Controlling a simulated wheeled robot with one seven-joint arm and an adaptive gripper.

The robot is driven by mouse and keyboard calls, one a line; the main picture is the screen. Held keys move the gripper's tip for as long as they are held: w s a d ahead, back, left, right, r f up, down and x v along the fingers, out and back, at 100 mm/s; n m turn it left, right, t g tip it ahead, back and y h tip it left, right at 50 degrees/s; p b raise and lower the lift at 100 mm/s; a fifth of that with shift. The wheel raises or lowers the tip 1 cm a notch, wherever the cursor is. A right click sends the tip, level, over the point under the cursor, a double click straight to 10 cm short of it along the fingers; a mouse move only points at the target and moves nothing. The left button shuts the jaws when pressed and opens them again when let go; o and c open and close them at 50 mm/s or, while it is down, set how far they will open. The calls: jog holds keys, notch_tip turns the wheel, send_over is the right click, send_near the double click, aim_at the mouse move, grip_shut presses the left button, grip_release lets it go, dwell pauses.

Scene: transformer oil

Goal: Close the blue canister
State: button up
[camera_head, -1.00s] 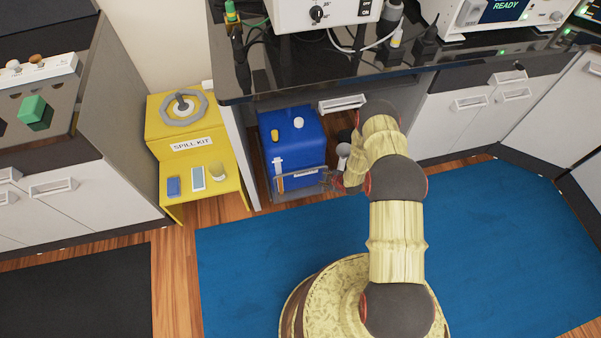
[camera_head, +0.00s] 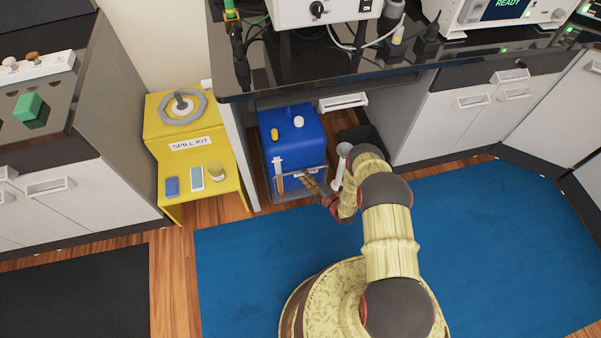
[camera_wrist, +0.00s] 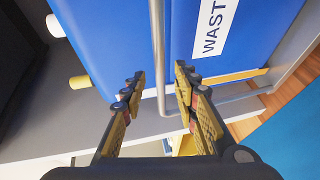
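The blue canister (camera_head: 292,150) stands upright in a metal-railed tray (camera_head: 300,194) under the counter. It has a yellow cap (camera_head: 274,134) and a white cap (camera_head: 298,122) on top; both caps also show at the left of the wrist view, yellow (camera_wrist: 80,82) and white (camera_wrist: 55,25). Its label (camera_wrist: 215,28) is partly visible. My gripper (camera_head: 308,183) is at the tray's front right. In the wrist view its fingers (camera_wrist: 158,85) are open, with a metal rail (camera_wrist: 158,50) lying between them. I cannot tell whether either finger touches the rail.
A dark bin (camera_head: 362,138) and a pale cylindrical object (camera_head: 340,165) stand right of the canister. A yellow spill kit stand (camera_head: 205,170) is to the left. The black counter (camera_head: 300,82) overhangs the canister area. The blue mat (camera_head: 250,250) in front is clear apart from my base.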

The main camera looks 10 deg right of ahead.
jog(key=shift+b+x, duration=0.7)
jog(key=shift+x, duration=1.55)
jog(key=c, duration=0.7)
grip_shut()
